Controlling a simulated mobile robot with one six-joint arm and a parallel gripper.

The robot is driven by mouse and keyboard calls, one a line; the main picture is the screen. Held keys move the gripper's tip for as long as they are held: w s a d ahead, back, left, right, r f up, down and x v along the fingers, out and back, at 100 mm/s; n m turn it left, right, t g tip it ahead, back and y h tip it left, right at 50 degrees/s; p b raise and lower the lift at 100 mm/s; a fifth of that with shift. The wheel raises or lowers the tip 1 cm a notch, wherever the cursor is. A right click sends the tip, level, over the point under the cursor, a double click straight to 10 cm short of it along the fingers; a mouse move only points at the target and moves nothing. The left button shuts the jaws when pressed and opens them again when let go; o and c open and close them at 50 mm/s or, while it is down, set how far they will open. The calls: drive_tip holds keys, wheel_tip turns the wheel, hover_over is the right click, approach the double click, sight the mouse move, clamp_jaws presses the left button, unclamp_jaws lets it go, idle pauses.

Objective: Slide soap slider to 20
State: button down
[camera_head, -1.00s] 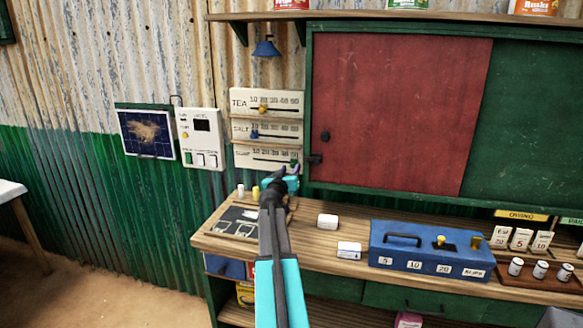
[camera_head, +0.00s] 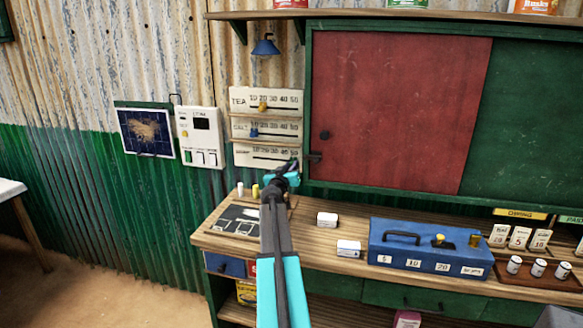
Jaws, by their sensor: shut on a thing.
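The soap slider board (camera_head: 245,156) is the lowest of three white scale boards on the corrugated wall, marked from 10 to 50. My gripper (camera_head: 292,167) is at the right end of this board, shut on the soap slider's knob. The gripper covers the knob and the right part of the soap track, so the knob's exact mark cannot be read. The tea knob (camera_head: 263,106) is yellow, near 20 on the top board. The salt knob (camera_head: 254,132) is blue, near 10 on the middle board.
A switch panel (camera_head: 201,124) hangs left of the boards. The red sliding shutter (camera_head: 400,110) and its frame stand close on the right. The wooden counter (camera_head: 300,250) below carries a blue cash box (camera_head: 420,255) and two white blocks. A blue lamp (camera_head: 265,46) hangs above.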

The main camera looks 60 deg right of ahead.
drive_tip(key=shift+w, duration=0.15)
drive_tip(key=w+b, duration=0.2)
drive_tip(key=w+a+b, duration=0.1)
drive_tip(key=w+b, duration=0.2)
drive_tip(key=w+a+b, duration=0.1)
drive_tip(key=w+b, duration=0.1)
drive_tip(key=w, duration=0.1)
drive_tip(key=shift+a+f, duration=0.15)
drive_tip(key=shift+a, duration=0.1)
drive_tip(key=w+b, duration=0.2)
drive_tip(key=b, duration=0.1)
drive_tip(key=shift+w+a, duration=0.35)
drive_tip(key=shift+a, duration=0.05)
drive_tip(key=shift+w+a+r+b, duration=0.2)
drive_tip(key=shift+w+a+b, duration=0.1)
drive_tip(key=shift+w+b, duration=0.25)
drive_tip(key=c, duration=1.6)
unclamp_jaws()
